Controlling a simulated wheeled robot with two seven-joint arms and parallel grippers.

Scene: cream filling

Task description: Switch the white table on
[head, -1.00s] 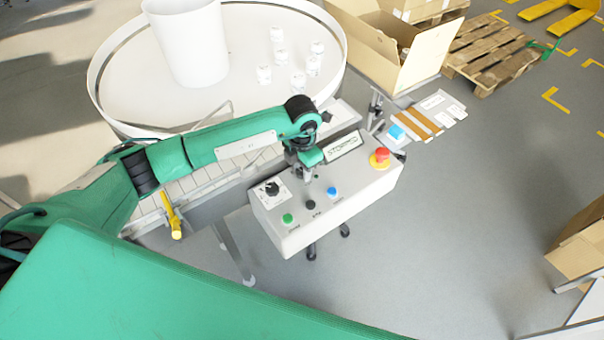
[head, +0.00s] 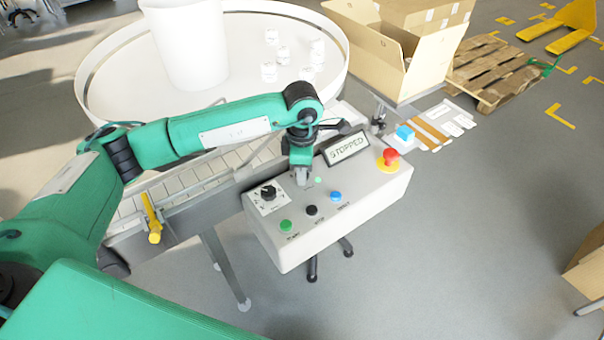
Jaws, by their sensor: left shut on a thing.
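The white round table (head: 245,95) with a raised rim stands at the back. In front of it is a white control box (head: 330,220). The box carries a black rotary knob (head: 268,193), a green button (head: 285,225), a black button (head: 311,210), a blue button (head: 335,196) and a red emergency stop (head: 390,157) on a yellow base. Its display (head: 346,146) reads STOPPED. My left gripper (head: 301,178) points down over the panel, between the knob and a small light green spot (head: 318,180). Its fingers look closed; what lies between them is hidden. My right gripper is not in view.
Several small white jars (head: 270,71) and a tall white cylinder (head: 187,45) stand on the round table. A conveyor (head: 190,182) with a yellow handle (head: 152,220) runs left of the box. A cardboard box (head: 410,55) and wooden pallet (head: 500,72) are behind.

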